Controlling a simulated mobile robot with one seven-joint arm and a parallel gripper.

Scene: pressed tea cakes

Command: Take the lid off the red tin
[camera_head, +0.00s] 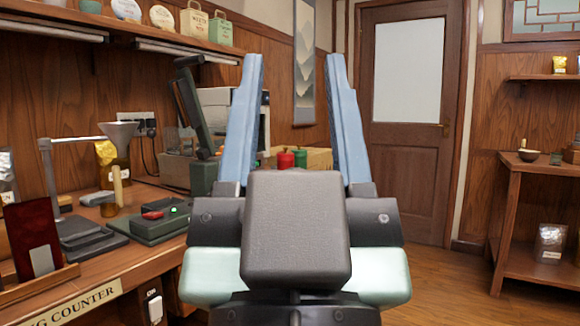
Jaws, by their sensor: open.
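A small red tin (285,160) shows in the head view, far off beyond my gripper, at the right end of the counter area. It looks upright, and its top looks covered, but it is too small to make out the lid clearly. My gripper (293,58) is open, with its two long blue fingers pointing up in the picture. Nothing is between the fingers. The tin appears in the gap between them but lies well behind, apart from them. The tin's lower part is hidden behind my gripper.
A green tin (300,158) stands right beside the red one, with a tan box (318,158) behind. The wooden counter (110,278) at left holds a green device (160,222), a funnel (118,138) and dark pads. A shelf unit (510,210) stands at right, with open floor before it.

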